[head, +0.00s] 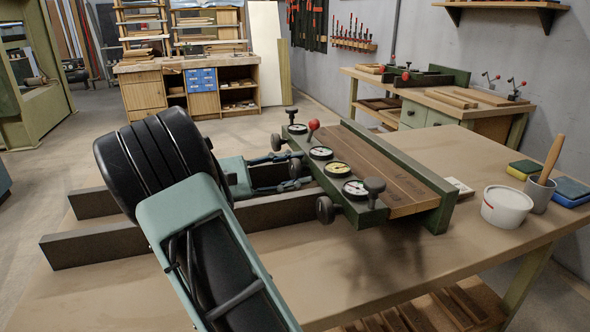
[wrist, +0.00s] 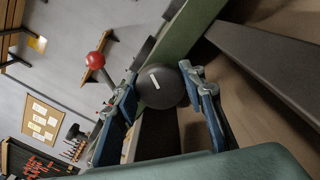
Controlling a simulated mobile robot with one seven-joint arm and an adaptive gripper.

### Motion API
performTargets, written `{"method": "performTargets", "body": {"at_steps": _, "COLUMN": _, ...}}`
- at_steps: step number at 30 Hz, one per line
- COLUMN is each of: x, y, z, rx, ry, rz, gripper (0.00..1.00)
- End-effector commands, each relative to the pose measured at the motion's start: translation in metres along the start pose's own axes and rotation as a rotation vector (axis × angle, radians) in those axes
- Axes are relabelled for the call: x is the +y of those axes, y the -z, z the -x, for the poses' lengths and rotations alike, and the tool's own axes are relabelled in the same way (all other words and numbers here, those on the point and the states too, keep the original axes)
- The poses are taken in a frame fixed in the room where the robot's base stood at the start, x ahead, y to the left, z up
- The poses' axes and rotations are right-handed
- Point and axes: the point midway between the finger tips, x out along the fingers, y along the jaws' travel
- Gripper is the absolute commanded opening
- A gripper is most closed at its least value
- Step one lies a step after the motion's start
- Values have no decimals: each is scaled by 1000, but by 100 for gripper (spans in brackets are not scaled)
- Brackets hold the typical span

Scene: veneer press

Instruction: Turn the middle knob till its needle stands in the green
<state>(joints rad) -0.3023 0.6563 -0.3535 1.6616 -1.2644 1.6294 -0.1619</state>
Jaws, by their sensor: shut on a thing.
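The press (head: 440,213) is a green frame with a row of round gauges along its near edge. The middle knob (head: 295,168) is dark and sits on the side facing my gripper (head: 286,171). In the wrist view the knob (wrist: 166,94) is a dark disc with a white mark, between the two blue fingers of my gripper (wrist: 160,80). My gripper is shut on it. The needles are too small to read against any green zone.
Another knob (head: 325,209) lies nearer and one (head: 277,142) farther. A red-balled lever (head: 313,125) and a black screw handle (head: 374,186) stand up from the press. Dark rails (head: 150,240) run beneath my arm. A white tub (head: 506,207) and grey cup (head: 539,194) stand right.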

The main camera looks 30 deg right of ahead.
Motion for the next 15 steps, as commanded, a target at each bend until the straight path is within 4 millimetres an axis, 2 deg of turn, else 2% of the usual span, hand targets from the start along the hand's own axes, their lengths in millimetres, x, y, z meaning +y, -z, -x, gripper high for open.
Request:
{"method": "performTargets", "body": {"at_steps": 6, "x": 0, "y": 1, "z": 1, "rx": -5, "ry": -3, "rz": -172, "gripper": 13}}
{"method": "performTargets", "body": {"at_steps": 15, "x": -1, "y": 0, "z": 0, "rx": -10, "ry": -3, "rz": -327, "gripper": 13}}
